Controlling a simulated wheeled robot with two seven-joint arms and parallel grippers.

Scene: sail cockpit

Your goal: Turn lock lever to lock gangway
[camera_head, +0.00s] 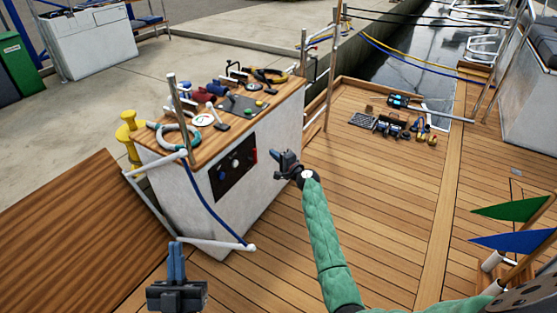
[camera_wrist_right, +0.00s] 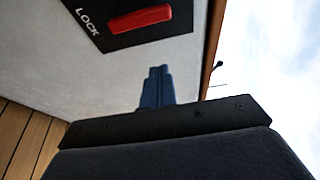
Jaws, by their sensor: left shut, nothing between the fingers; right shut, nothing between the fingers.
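A black panel (camera_head: 225,178) is set in the side of the white console (camera_head: 262,190). At its right end is a small red lever (camera_head: 254,156). In the right wrist view the red lever (camera_wrist_right: 140,19) lies lengthwise on the panel near the white word LOCK (camera_wrist_right: 87,21). My right gripper (camera_head: 279,156) is shut and empty, just right of the panel in the head view. In the wrist view its blue fingers (camera_wrist_right: 156,72) are below the lever, with a visible gap. My left gripper (camera_head: 176,246) is shut and empty, low in front of the console.
The console's wooden top (camera_head: 215,135) carries several tools. A white bar (camera_head: 215,243) and blue rope (camera_head: 205,205) are beside the console's lower left side. A brown plank surface (camera_head: 65,230) lies at left.

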